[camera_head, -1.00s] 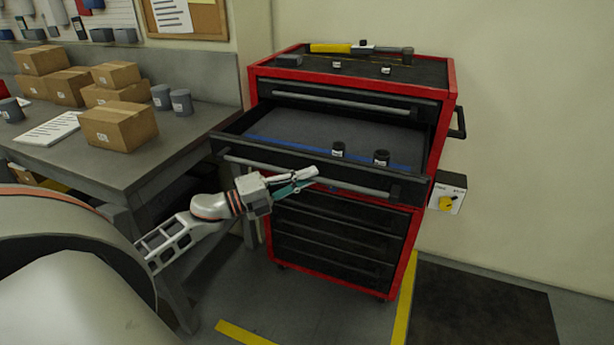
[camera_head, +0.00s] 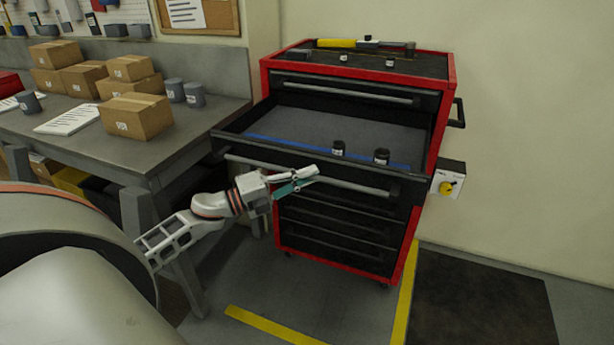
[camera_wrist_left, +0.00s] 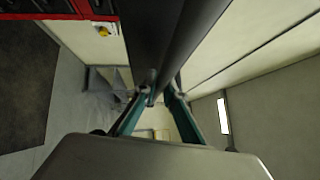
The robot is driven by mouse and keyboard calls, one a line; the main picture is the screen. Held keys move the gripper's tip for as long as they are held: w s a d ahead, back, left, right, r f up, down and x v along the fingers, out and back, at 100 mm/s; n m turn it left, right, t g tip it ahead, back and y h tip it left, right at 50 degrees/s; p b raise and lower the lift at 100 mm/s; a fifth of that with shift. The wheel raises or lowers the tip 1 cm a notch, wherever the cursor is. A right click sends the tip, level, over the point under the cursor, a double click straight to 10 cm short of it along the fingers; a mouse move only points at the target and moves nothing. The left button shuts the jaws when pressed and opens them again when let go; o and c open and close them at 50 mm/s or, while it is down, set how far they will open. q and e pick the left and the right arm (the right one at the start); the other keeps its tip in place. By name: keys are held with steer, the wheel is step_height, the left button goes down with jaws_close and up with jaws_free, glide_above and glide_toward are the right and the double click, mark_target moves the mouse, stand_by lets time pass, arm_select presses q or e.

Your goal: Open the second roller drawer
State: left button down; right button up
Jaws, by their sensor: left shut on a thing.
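The red and black roller cabinet (camera_head: 434,150) stands against the wall. My left gripper (camera_head: 312,172) is shut on the drawer's long bar handle (camera_head: 350,185), near the middle of the drawer front. In the left wrist view the teal fingers (camera_wrist_left: 155,98) close around the dark bar handle (camera_wrist_left: 185,50); the exact contact is partly hidden. My right gripper is in neither view.
A workbench (camera_head: 190,130) with cardboard boxes (camera_head: 136,116) and grey cups stands left of the cabinet. A yellow-handled tool (camera_head: 336,43) lies on the cabinet top. A switch box (camera_head: 448,180) is on the wall at right. The floor in front is clear.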

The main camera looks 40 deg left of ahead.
arm_select(q)
steer(key=c, duration=2.1)
jaws_free()
steer(key=shift+s, duration=0.1)
steer(key=v, duration=1.2)
steer(key=s+d+f+n+y, duration=0.2)
steer(key=d+f+n+y, duration=0.25)
steer(key=f+n, duration=0.45)
steer(key=s+d+f+n+y, duration=0.1)
steer(key=d+f+n+y, duration=0.2)
steer(key=d+f+n, duration=0.5)
steer(key=s+d+f+n+g, duration=0.1)
steer(key=s+d+f+g, duration=0.1)
steer(key=s+d+f, duration=0.1)
steer(key=s+d+f+n+g, duration=0.2)
steer(key=s+d+f, duration=0.1)
steer(key=d+f, duration=0.3)
steer(key=s+d+f+n+g, duration=0.1)
steer(key=s+d+f, duration=0.2)
steer(key=d+f, duration=0.1)
steer(key=shift+s+d+f+n+g, duration=0.2)
steer(key=shift+f+n+g, duration=0.1)
steer(key=shift+f+g, duration=0.15)
